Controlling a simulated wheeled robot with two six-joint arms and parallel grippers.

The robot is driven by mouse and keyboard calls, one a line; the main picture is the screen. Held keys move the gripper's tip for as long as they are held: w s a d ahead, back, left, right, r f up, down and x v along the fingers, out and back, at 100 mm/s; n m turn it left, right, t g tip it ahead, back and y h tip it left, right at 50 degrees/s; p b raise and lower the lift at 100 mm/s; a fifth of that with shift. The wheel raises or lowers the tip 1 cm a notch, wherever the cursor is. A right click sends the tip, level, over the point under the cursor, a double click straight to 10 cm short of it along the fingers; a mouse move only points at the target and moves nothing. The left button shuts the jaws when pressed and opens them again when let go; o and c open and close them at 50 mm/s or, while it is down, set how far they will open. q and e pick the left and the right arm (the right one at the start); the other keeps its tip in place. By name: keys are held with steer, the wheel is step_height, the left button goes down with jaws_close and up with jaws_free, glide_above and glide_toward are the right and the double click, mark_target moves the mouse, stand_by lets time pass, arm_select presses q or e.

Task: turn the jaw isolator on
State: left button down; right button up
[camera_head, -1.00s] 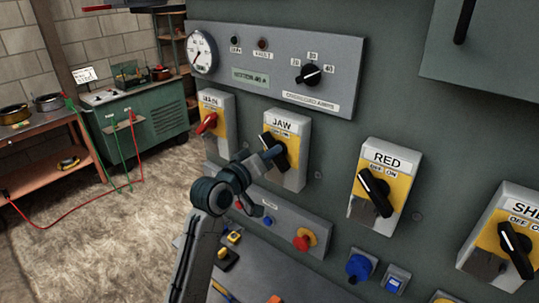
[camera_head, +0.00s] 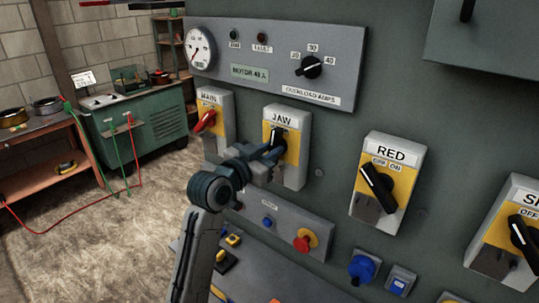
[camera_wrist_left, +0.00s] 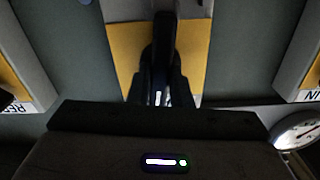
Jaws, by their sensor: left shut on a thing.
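The jaw isolator (camera_head: 297,158) is a grey box with a yellow plate and a JAW label, on the green panel. Its black handle (camera_head: 278,136) stands nearly upright; its lower part is hidden by my gripper. My left gripper (camera_head: 273,154) is shut on this handle. In the left wrist view the dark handle (camera_wrist_left: 163,45) runs between the two fingers, over the yellow plate (camera_wrist_left: 192,45). The OFF and ON marks of this isolator are mostly covered. My right gripper is not in view.
The MAIN isolator (camera_head: 211,122) with a red handle is close on the left. The RED isolator (camera_head: 388,190) and another isolator (camera_head: 510,240) are to the right, handles tilted. Below are a red stop button (camera_head: 303,241) and a blue socket (camera_head: 362,268).

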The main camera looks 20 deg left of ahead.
arm_select(q)
steer(key=shift+d+m+b, duration=0.1)
steer(key=shift+m+b, duration=1.35)
steer(key=shift+m, duration=2.25)
steer(key=c, duration=1.3)
jaws_free()
steer(key=shift+s, duration=0.1)
steer(key=shift+b+v, duration=1.65)
steer(key=shift+v, duration=3.7)
